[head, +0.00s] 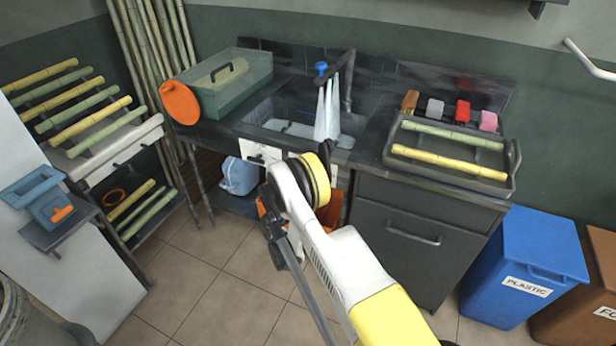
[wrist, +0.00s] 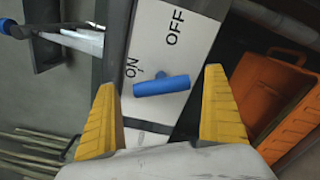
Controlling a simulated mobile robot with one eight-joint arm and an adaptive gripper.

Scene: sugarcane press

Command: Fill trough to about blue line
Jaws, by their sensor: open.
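The trough (head: 262,112) is a grey sink basin in the counter. White streams of water (head: 328,108) fall into it from the dark tap (head: 348,80) with a blue knob (head: 321,68). Some water shows in the basin; its level against a blue line is hard to tell. A white panel (wrist: 185,20) marked ON and OFF is on the counter front. Its blue lever (wrist: 161,85) lies beside the word ON. My gripper (wrist: 159,80) is open, its yellow fingers on either side of the lever in the wrist view, and holds nothing. In the head view my arm hides its fingertips.
A green toolbox (head: 235,85) and orange disc (head: 180,103) stand left of the trough. A grey tray (head: 450,180) with cane pieces is on the right. An orange crate (wrist: 275,90) sits under the counter. A blue bin (head: 530,260) stands at right. The floor in front is clear.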

